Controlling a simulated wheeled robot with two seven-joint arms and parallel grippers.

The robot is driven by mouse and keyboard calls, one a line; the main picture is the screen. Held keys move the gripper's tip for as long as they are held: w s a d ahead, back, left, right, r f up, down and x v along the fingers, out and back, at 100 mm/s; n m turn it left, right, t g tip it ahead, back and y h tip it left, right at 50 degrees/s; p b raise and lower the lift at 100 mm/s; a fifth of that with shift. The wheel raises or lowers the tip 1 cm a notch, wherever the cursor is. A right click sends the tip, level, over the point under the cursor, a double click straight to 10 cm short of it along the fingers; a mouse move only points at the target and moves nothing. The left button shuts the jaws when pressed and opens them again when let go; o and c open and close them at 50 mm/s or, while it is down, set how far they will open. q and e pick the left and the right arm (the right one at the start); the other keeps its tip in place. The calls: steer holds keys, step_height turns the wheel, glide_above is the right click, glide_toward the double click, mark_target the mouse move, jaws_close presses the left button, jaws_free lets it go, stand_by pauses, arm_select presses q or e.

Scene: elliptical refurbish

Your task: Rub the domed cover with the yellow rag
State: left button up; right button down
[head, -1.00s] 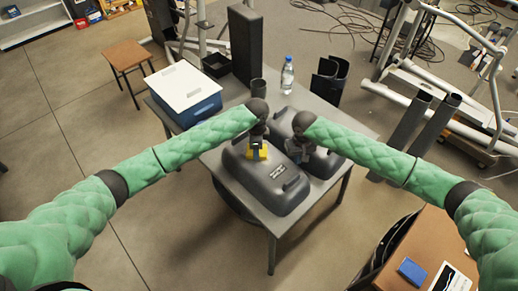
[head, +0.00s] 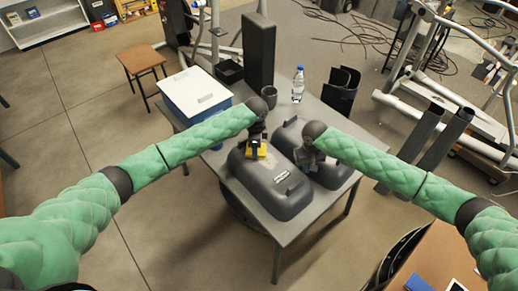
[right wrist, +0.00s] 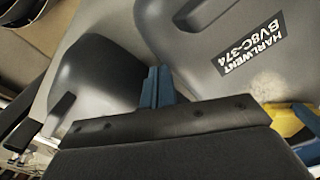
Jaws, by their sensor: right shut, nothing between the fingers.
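The domed cover (head: 264,194) is a dark grey rounded shell with a printed label, lying on the table. Its label side (right wrist: 212,50) shows in the right wrist view, with a pale dusty patch beside the yellow rag. The yellow rag (head: 262,150) is at the cover's far end, under my left gripper (head: 255,147), which appears shut on it. A yellow edge of the rag (right wrist: 283,118) shows in the right wrist view. My right gripper (head: 304,162) is shut and empty, over the gap between this cover and a second one; its blue fingers (right wrist: 157,86) meet.
A second grey domed cover (head: 335,174) lies to the right on the table (head: 292,228). A white-lidded blue box (head: 196,95), tall dark block (head: 259,50), cup (head: 269,97) and bottle (head: 298,86) stand behind. Dark curved pieces (head: 340,90) stand at the back right.

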mark_target(260, 153)
arm_select(q)
steer(key=shift+w+a+r, duration=0.1)
steer(key=shift+s+d, duration=1.25)
steer(key=shift+s, duration=0.05)
steer(key=shift+s+d+f, duration=0.15)
steer(key=shift+s+d, duration=0.7)
steer(key=shift+s+d+f, duration=0.1)
steer(key=shift+s+d, duration=0.7)
steer(key=shift+s, duration=0.05)
steer(key=shift+s+d+r, duration=0.2)
steer(key=shift+s+d, duration=1.75)
steer(key=shift+a, duration=0.15)
steer(key=shift+w+a+f, duration=0.2)
steer(key=shift+w+a, duration=1.85)
steer(key=shift+a, duration=0.15)
steer(key=shift+w+a+r, duration=0.2)
steer(key=shift+w+a, duration=1.25)
steer(key=shift+w, duration=0.15)
steer(key=shift+w+a, duration=1.1)
steer(key=shift+a, duration=0.05)
